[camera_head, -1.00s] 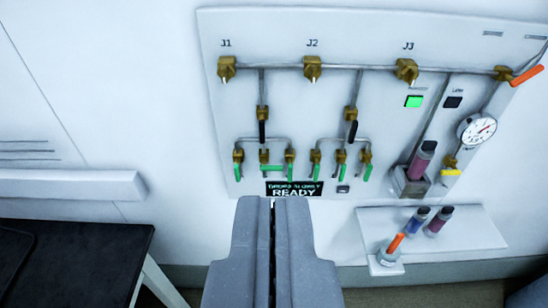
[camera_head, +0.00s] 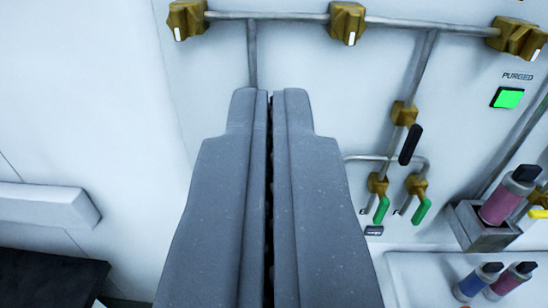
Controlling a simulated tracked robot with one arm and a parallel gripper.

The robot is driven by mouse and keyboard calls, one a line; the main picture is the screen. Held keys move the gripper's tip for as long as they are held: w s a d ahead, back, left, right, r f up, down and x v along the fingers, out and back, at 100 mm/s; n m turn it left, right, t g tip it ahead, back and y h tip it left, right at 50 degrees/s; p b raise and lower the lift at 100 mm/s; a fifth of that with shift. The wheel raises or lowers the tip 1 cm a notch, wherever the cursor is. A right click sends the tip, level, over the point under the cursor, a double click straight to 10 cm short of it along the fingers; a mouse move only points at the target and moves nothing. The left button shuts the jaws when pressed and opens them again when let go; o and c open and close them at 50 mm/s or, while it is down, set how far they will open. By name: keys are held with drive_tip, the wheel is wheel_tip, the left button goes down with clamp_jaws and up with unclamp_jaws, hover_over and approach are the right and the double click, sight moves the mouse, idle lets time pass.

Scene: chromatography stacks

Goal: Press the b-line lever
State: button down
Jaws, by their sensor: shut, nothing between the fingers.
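My gripper (camera_head: 270,96) is shut and empty. It reaches up the middle of the view in front of the white panel (camera_head: 215,90) and covers the left valve group. To its right, a brass valve with a black lever (camera_head: 410,145) sits on a vertical pipe. Below it are two smaller valves with green levers, one on the left (camera_head: 382,210) and one on the right (camera_head: 422,211), both slanting downward. I cannot read a label that tells which lever is the b-line one. Whether my fingertips touch anything is hidden.
Brass valves (camera_head: 347,22) line the top pipe. A lit green button (camera_head: 509,98) is at the right. A holder (camera_head: 484,228) with a pink-purple vial (camera_head: 508,197) stands below it, above a shelf (camera_head: 415,275) with more vials. A black-topped table (camera_head: 40,278) is lower left.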

drive_tip(key=w+f+t, duration=0.1)
drive_tip(key=w+f, duration=0.3)
drive_tip(key=f, duration=0.8)
drive_tip(key=w+f+m+t+h+b, duration=0.1)
drive_tip(key=w+f, duration=0.3)
drive_tip(key=f, duration=0.7)
drive_tip(key=shift+w+f+t+b, duration=0.3)
drive_tip(key=shift+w+f+t, duration=0.1)
drive_tip(key=shift+t, duration=0.4)
drive_tip(key=shift+a+r, duration=0.1)
drive_tip(key=shift+a, duration=0.05)
drive_tip(key=w+b, duration=0.2)
drive_tip(key=w, duration=0.7)
drive_tip(key=shift+w+f, duration=0.2)
drive_tip(key=shift+f, duration=0.15)
drive_tip(key=shift+a, duration=0.1)
